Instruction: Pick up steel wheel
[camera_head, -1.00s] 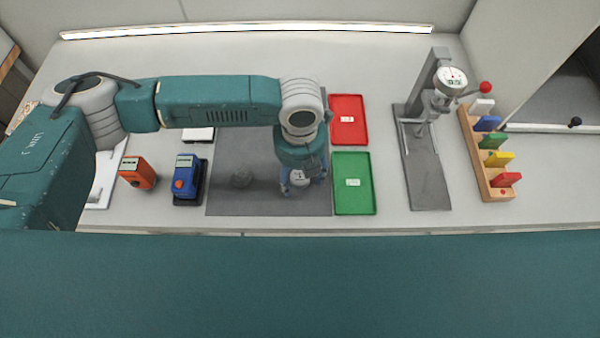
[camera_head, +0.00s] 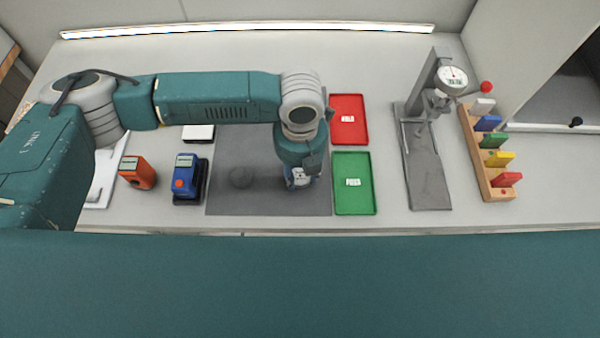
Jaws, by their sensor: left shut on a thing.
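My left gripper (camera_head: 299,180) points down over the right part of the dark grey mat (camera_head: 230,204). It is shut on a small pale, metallic thing (camera_head: 298,178), which looks like the steel wheel. Only a little of it shows between the fingers, and the wrist hides the rest. I cannot tell whether it still touches the mat. My right gripper is not in view.
A red tray (camera_head: 348,119) and a green tray (camera_head: 353,183) lie right of the mat. Farther right stand a dial gauge stand (camera_head: 428,170) and a wooden rack (camera_head: 477,165) with coloured blocks. A blue device (camera_head: 186,177) and an orange device (camera_head: 138,172) stand left.

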